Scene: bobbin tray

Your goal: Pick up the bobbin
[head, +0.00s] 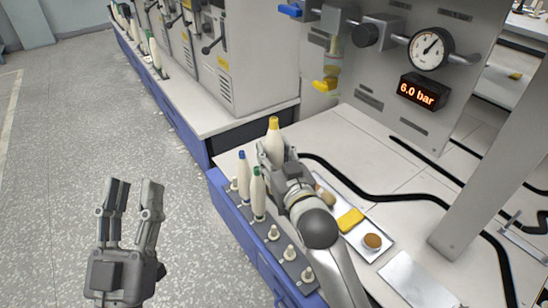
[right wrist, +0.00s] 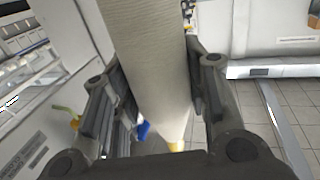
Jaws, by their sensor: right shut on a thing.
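A cream bobbin with a yellow top (head: 274,132) stands roughly upright in my right gripper (head: 274,155), at the back of the bench's near end. In the right wrist view the cream bobbin (right wrist: 150,55) runs between the two fingers, with a yellow tip below. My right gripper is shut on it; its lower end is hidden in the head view. A blue-topped bobbin (head: 243,178) and a green-topped bobbin (head: 258,198) stand upright beside my right gripper. My left gripper (head: 133,186) is open and empty over the floor.
A grey rail (head: 264,233) with several bare pegs runs along the bench edge. A tray with a yellow block (head: 350,220) and a round brown item (head: 372,241) lies right of my right arm. A gauge panel (head: 400,125) stands behind. Floor at left is clear.

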